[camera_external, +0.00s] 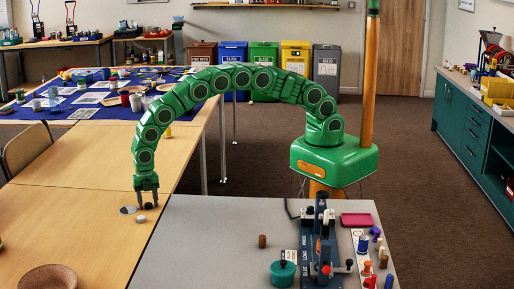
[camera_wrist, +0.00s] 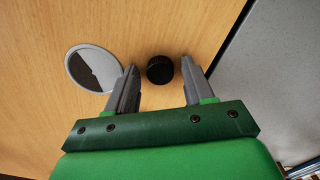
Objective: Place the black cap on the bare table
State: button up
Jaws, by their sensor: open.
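The black cap (camera_wrist: 160,69) is a small, dark, round piece lying on the bare wooden table (camera_wrist: 150,25). In the outside view the cap (camera_external: 141,219) appears as a dark spot just below my gripper (camera_external: 147,205). In the wrist view my gripper (camera_wrist: 158,76) is open, with one grey finger on each side of the cap. I cannot tell exactly how high the fingertips are above the wood.
A round grey-rimmed disc (camera_wrist: 93,68) lies close by the left finger. A grey bench (camera_external: 200,235) with a press (camera_external: 322,235) stands to the right. A cork-coloured bowl (camera_external: 48,278) is at the front left. The wood between is mostly clear.

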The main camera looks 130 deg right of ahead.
aim_at(148, 204)
jog(key=shift+r, duration=0.1)
notch_tip(148, 204, up, 12)
jog(key=s+a+r+m, duration=0.4)
jog(key=s+a+r, duration=0.3)
jog(key=s+r, duration=0.4)
jog(key=s+a+r+m, duration=0.2)
jog(key=s+a+r, duration=0.2)
jog(key=s, duration=0.5)
jog(key=s+a+r+m+g, duration=0.1)
jog(key=s+a+r+m, duration=0.2)
jog(key=s, duration=0.7)
jog(key=s+a+r+m, duration=0.2)
jog(key=s+a+r, duration=0.25)
jog(key=s, duration=0.45)
jog(key=s+a+f+m, duration=0.1)
jog(key=s+a+m, duration=0.1)
jog(key=s, duration=1.7)
jog(key=shift+f+m+g, duration=0.2)
jog(key=shift+m+g, duration=0.2)
jog(key=shift+m, duration=0.3)
